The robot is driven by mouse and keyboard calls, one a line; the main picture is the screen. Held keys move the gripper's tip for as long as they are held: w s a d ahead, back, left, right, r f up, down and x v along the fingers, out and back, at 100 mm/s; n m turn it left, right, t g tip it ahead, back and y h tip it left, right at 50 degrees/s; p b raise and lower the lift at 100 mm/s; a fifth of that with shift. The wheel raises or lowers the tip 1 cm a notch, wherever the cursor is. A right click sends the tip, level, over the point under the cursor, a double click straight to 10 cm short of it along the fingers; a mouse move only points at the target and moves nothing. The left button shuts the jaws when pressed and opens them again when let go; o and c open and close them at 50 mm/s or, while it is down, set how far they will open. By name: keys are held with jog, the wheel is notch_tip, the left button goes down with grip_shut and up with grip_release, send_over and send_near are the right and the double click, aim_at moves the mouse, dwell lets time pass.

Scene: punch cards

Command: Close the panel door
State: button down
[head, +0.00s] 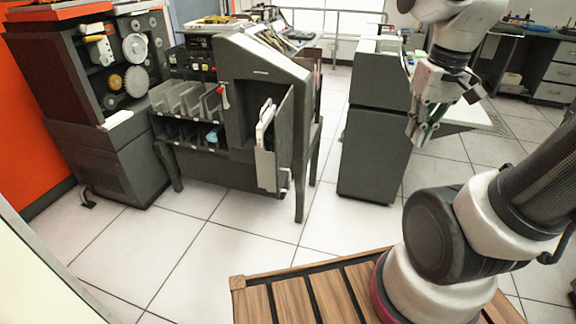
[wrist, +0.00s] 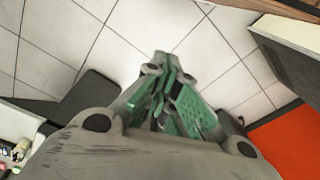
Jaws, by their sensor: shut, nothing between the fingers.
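The panel door (head: 284,140) is a narrow grey door on the right part of the dark punch card machine (head: 262,72). It stands open, swung out toward the front, and a lighter panel shows beside it in the opening. My gripper (head: 417,140) is raised to the right of the machine, in front of a grey cabinet, well apart from the door. Its green-padded fingers point down, shut and empty. The wrist view shows the fingers (wrist: 165,110) together over the tiled floor; the panel door cannot be made out there.
A grey cabinet (head: 372,150) stands right of the machine, with a floor gap between them. A tape-reel unit (head: 95,150) stands at the left by an orange wall (head: 30,130). Tiled floor (head: 215,235) in front of the machine is clear.

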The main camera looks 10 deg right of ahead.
jog(key=w+a+f+m+g+y, duration=0.35)
jog(key=w+f+m, duration=0.25)
jog(key=w+f, duration=0.55)
jog(key=m+t+y, duration=0.4)
jog(key=m+t, duration=0.2)
jog(key=m, duration=1)
send_near(278, 176)
notch_tip(278, 176, down, 3)
jog(key=d, duration=0.1)
jog(key=shift+w+a+f, duration=0.1)
jog(key=shift+w+a, duration=0.1)
jog(key=shift+a, duration=0.4)
jog(key=shift+w+a+f, duration=0.15)
jog(key=shift+w+a, duration=0.05)
jog(key=shift+a, duration=0.4)
jog(key=shift+w+a+f, duration=0.1)
jog(key=shift+w+a, duration=0.15)
jog(key=shift+a, duration=0.4)
jog(key=shift+a, duration=0.15)
